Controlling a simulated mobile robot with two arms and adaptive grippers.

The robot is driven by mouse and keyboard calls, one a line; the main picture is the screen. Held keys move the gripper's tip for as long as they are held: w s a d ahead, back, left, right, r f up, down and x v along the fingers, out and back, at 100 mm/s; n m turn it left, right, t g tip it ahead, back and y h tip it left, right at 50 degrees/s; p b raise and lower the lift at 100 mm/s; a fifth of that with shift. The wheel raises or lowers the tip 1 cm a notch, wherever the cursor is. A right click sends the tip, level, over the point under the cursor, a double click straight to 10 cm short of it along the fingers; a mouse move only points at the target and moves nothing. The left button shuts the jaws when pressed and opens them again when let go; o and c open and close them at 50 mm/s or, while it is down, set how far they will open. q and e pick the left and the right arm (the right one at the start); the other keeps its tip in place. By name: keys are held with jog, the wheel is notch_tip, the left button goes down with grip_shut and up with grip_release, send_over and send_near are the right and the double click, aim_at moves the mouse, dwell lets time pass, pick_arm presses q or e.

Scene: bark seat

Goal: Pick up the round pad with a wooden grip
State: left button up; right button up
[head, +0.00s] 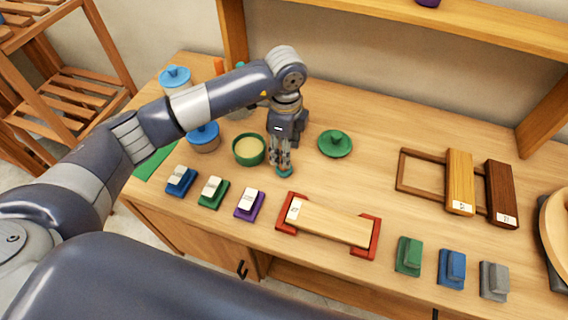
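A small round teal pad (285,172) lies on the wooden workbench, in front of and to the right of a green bowl. My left gripper (281,164) points straight down over the pad, with its fingertips right at the pad's top. The fingers hide the pad's upper side, so its wooden grip does not show. I cannot tell whether the fingers are closed on a grip or only around it. My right gripper is not in view.
The green bowl (249,149) with pale contents stands close left, a green knobbed lid (335,144) right. In front are a purple labelled block (249,204) and a red-ended wooden board (330,222). Blue-lidded jars stand behind left. The bench's back middle is clear.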

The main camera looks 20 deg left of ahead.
pick_arm(q)
jog(key=f+p, duration=0.1)
jog(key=f, duration=0.2)
jog(key=shift+s+a+f+p, duration=0.1)
jog(key=shift+s+f+p, duration=0.15)
jog(key=shift+p, duration=0.1)
jog(key=shift+w+f, duration=0.1)
jog(key=shift+f, duration=0.5)
jog(key=c, duration=1)
